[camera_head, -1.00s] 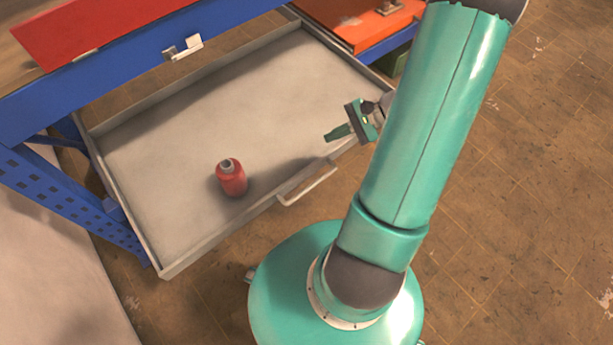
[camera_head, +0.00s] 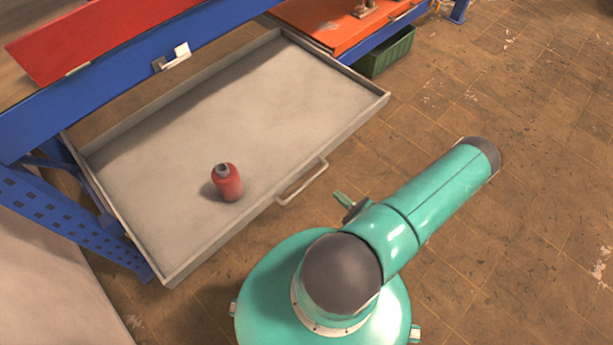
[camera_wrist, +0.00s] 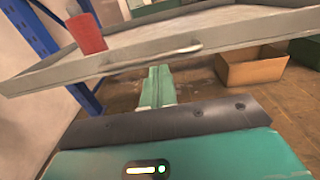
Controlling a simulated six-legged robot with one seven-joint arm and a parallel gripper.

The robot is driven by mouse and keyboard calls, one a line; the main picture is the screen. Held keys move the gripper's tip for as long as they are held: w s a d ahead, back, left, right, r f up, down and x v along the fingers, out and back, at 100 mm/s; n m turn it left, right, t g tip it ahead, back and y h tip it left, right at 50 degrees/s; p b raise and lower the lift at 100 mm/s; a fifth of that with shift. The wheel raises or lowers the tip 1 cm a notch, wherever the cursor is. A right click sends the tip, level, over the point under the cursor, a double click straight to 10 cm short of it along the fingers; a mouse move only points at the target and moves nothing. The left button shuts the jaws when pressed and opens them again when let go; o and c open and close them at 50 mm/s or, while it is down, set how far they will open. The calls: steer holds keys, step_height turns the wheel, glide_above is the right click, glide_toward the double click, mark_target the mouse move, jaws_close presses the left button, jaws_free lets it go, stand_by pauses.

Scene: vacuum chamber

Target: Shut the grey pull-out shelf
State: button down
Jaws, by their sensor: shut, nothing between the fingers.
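The grey pull-out shelf (camera_head: 262,110) is pulled out from under the blue rack in the head view. Its front edge with a thin handle (camera_head: 302,182) faces my body. A red bottle (camera_head: 228,183) stands upright on the shelf near the front edge. In the wrist view the shelf's front (camera_wrist: 225,38) and handle (camera_wrist: 150,57) are ahead, with the bottle (camera_wrist: 86,33) at the left. My gripper (camera_head: 343,200) is mostly hidden behind my arm, outside the shelf near the handle. In the wrist view my shut, empty gripper (camera_wrist: 158,75) points at the shelf front, just below the handle.
The blue rack frame (camera_head: 120,85) borders the shelf, with a red panel above. An orange surface (camera_head: 335,20) and a green crate (camera_head: 388,52) are behind right. A cardboard box (camera_wrist: 252,70) shows in the wrist view. The brown floor at right is open.

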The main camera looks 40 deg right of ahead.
mark_target(304, 167)
steer(key=w, duration=1.4)
steer(key=shift+w, duration=0.15)
